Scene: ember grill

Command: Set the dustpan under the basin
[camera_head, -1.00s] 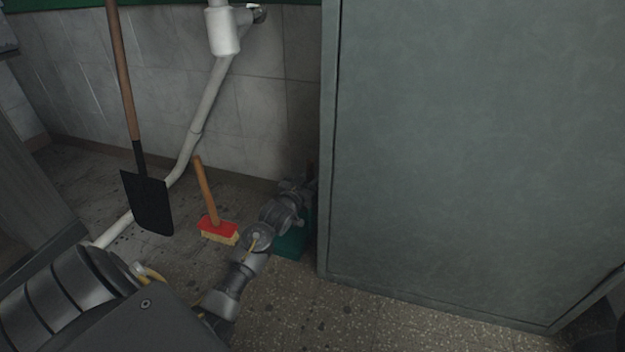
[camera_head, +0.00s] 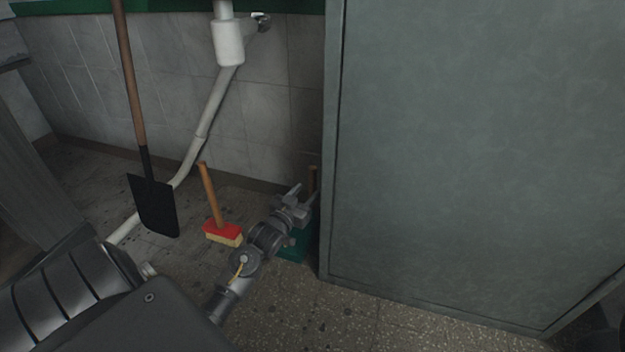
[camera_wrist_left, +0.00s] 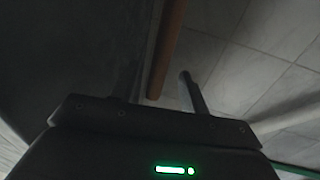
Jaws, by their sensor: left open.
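The green dustpan (camera_head: 294,249) stands on the floor against the left side of the grey cabinet, partly hidden by my left arm. Its upright wooden handle (camera_head: 312,180) rises just behind my left gripper (camera_head: 305,194). My left gripper is open. In the left wrist view the brown handle (camera_wrist_left: 166,45) runs between the spread fingers, nearer the left one; I see no grip on it. The basin itself is not in view; a white drain pipe (camera_head: 207,115) comes down along the tiled wall. My right gripper is not in view.
A red brush (camera_head: 222,232) with a wooden handle stands left of the dustpan. A black shovel (camera_head: 153,205) leans further left. The big grey cabinet (camera_head: 470,150) blocks the right side. Speckled floor (camera_head: 300,305) in front is clear.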

